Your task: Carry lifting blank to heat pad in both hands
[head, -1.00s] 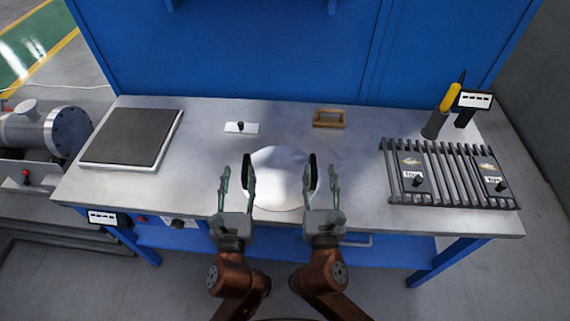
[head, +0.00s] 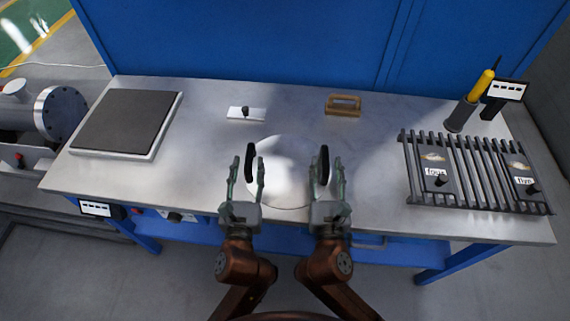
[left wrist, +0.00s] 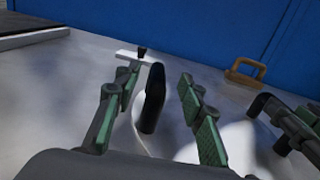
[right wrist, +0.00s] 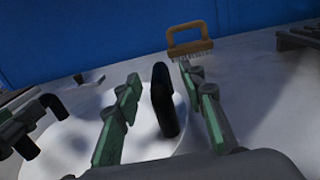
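The lifting blank (head: 288,178) is a pale, round, shiny piece near the front middle of the table, with a black upright handle at its left (head: 250,160) and right (head: 324,163). My left gripper (head: 248,172) is open at the left handle, which stands between its fingers in the left wrist view (left wrist: 153,98) with gaps showing. My right gripper (head: 328,172) is open at the right handle, which shows between its fingers in the right wrist view (right wrist: 164,100). The heat pad (head: 124,120) appears to be the dark square plate on a pale base at the table's left.
A white plate with a black knob (head: 246,113) and a tan wooden-looking handled block (head: 343,105) lie behind the blank. A dark slatted rack (head: 470,170) with labelled pieces and a yellow-handled tool in a holder (head: 461,115) stand at right. The table between blank and pad is clear.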

